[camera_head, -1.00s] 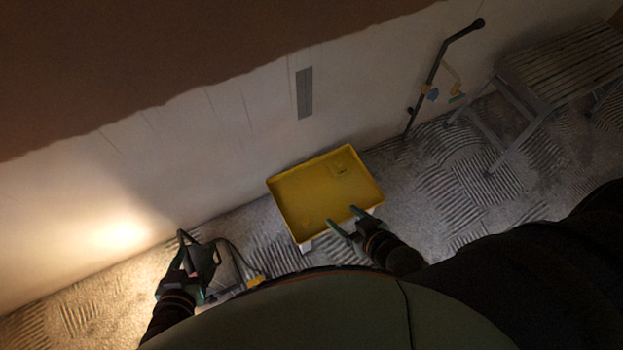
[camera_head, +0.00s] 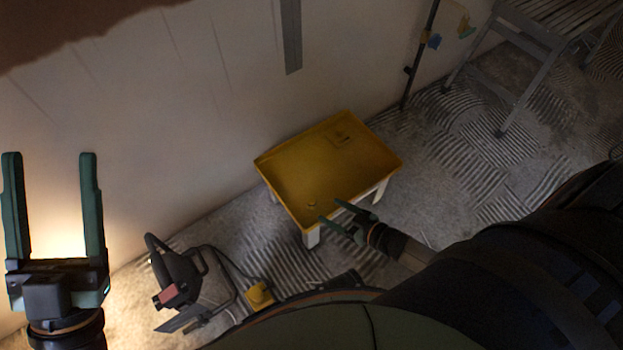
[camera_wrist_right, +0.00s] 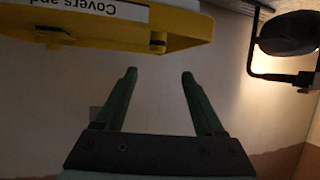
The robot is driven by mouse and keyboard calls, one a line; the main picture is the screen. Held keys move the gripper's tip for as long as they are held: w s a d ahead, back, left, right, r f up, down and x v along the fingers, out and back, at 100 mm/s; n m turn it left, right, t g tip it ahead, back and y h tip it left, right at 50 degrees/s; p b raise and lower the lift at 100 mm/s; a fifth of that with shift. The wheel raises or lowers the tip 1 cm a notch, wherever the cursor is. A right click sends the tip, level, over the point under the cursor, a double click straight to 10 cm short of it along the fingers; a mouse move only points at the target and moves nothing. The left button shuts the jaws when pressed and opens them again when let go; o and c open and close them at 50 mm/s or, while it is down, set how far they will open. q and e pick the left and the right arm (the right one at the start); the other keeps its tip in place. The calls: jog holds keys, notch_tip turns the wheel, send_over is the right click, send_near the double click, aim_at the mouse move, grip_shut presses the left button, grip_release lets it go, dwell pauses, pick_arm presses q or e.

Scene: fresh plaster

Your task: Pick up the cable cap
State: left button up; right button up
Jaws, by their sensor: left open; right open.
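My right gripper (camera_head: 328,209) is open and empty at the tray's near right side. Its fingers (camera_wrist_right: 159,73) point toward the piece, with a gap between. My left gripper (camera_head: 50,156) is open and empty, raised at the far left, away from the tray.
The tray rests on a low stand with white legs. A work lamp (camera_head: 178,275) and a yellow block (camera_head: 260,295) are on the textured floor at left. A slatted step stool (camera_head: 535,60) stands at right.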

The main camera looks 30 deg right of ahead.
aim_at(314, 205)
jog(key=shift+y, duration=0.3)
jog(key=w+f+b, duration=0.1)
jog(key=w+a+f+b, duration=0.1)
jog(key=w+f+b, duration=0.2)
jog(key=w+f, duration=0.1)
jog(key=shift+w+a, duration=0.25)
jog(key=shift+a, duration=0.1)
jog(key=shift+w+a+f+b, duration=0.25)
jog(key=shift+w+b, duration=0.15)
jog(key=shift+w, duration=0.15)
jog(key=b+x, duration=0.2)
jog(key=x, duration=0.2)
jog(key=shift+w+d+b, duration=0.1)
jog(key=shift+w+b, duration=0.15)
jog(key=shift+b, duration=0.15)
jog(key=shift+w, duration=0.3)
pick_arm(q)
notch_tip(314, 205, down, 7)
jog(key=s+d+m+h, duration=0.1)
jog(key=m, duration=0.1)
jog(key=shift+s+g+h, duration=0.25)
jog(key=shift+g+h, duration=0.05)
jog(key=shift+h, duration=0.1)
pick_arm(e)
jog(key=shift+r, duration=0.1)
grip_shut()
